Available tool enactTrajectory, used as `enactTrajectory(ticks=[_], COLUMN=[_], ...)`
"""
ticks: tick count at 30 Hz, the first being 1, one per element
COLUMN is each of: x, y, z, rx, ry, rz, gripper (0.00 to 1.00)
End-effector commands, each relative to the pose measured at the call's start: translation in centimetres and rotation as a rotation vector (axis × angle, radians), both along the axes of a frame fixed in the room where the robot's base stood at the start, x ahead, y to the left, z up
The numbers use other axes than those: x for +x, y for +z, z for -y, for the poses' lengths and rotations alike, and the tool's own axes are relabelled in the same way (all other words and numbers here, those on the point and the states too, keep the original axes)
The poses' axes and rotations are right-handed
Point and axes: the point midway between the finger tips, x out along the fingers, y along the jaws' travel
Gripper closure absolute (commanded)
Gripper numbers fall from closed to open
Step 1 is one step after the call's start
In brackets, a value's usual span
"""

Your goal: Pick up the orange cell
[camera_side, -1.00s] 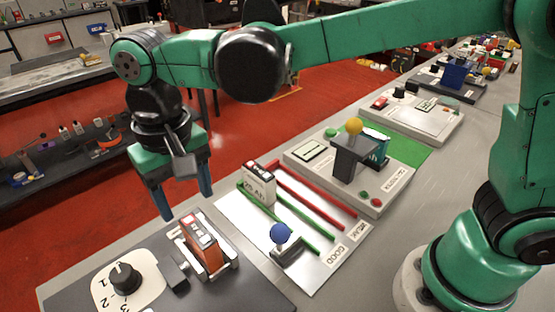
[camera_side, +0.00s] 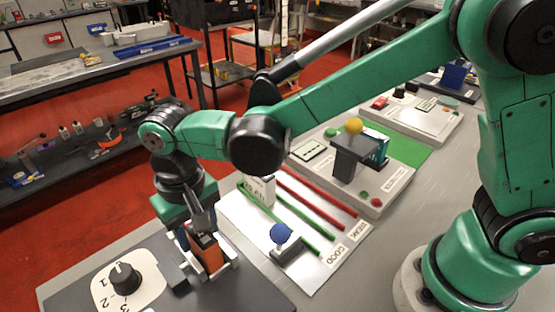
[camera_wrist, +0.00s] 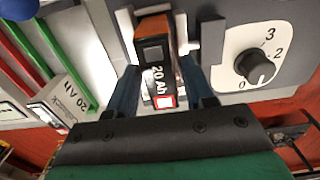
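The orange cell (camera_side: 207,256) has a dark top with a red and white end and stands upright in a grey holder (camera_side: 228,266) at the near left of the side view.
A numbered dial (camera_side: 124,278) stands left of the holder. To the right, a white panel (camera_side: 318,262) bears green and red rails, a blue ball knob (camera_side: 281,233) and another "20 Ah" cell (camera_side: 260,188). A tester with a yellow ball (camera_side: 354,126) stands farther back.

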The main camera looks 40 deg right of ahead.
Motion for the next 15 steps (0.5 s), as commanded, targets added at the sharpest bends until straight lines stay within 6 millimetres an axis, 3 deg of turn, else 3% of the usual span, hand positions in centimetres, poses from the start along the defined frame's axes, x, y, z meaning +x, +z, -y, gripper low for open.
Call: enactTrajectory(ticks=[1, 4, 15], x=[0.0, 0.0, 0.0], y=[0.0, 0.0, 1.3], z=[0.0, 0.0, 0.0], rx=[0.0, 0.0, 0.0], ry=[0.0, 0.0, 0.0], rz=[0.0, 0.0, 0.0], gripper=[0.71, 0.99, 1.0])
